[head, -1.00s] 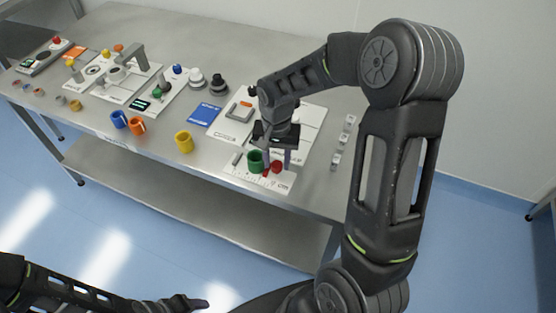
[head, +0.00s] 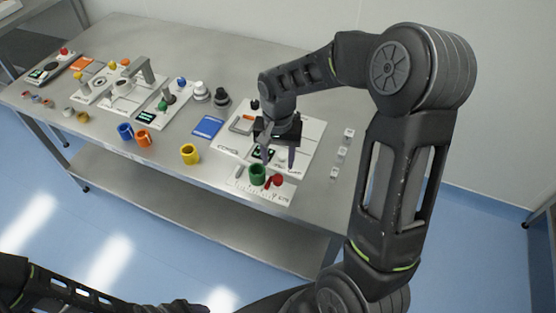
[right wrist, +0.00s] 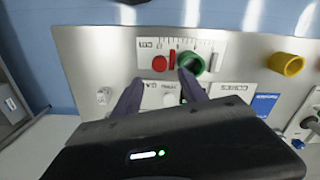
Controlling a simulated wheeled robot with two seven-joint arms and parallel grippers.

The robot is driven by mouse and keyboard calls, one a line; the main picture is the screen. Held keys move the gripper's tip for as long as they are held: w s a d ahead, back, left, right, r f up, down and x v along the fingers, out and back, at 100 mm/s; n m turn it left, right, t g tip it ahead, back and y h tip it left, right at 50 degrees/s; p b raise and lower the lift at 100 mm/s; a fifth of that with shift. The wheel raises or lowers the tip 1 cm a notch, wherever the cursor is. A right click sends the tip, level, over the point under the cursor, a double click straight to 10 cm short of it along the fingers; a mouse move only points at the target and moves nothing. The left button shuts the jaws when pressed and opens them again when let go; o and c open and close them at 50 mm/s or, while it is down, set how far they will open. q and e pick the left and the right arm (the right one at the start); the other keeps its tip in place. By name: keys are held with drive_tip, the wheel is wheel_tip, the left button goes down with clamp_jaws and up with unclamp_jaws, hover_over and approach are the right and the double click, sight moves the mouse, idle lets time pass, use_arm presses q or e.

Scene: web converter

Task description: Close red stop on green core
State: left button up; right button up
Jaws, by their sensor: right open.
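The green core (head: 257,174), a hollow ring, stands on a white plate with a printed scale (head: 247,190) at the table's front edge. A thin red bar, apparently the red stop (head: 267,182), is beside it; the right wrist view shows the bar (right wrist: 172,61) close to the green core (right wrist: 191,65) with a narrow gap. A round red piece (head: 277,181) is on the bar's other side. My right gripper (head: 279,159) is open and empty, above and behind these parts. My left gripper (head: 185,308) is barely visible at the bottom edge; its jaws are unclear.
A yellow ring (head: 190,153), an orange ring (head: 143,138) and a blue ring (head: 125,131) stand along the front. A blue card (head: 208,126) lies behind them. Small white blocks (head: 341,154) lie on the right. White fixtures fill the table's far left.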

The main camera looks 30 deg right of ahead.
drive_tip(key=shift+r, duration=0.35)
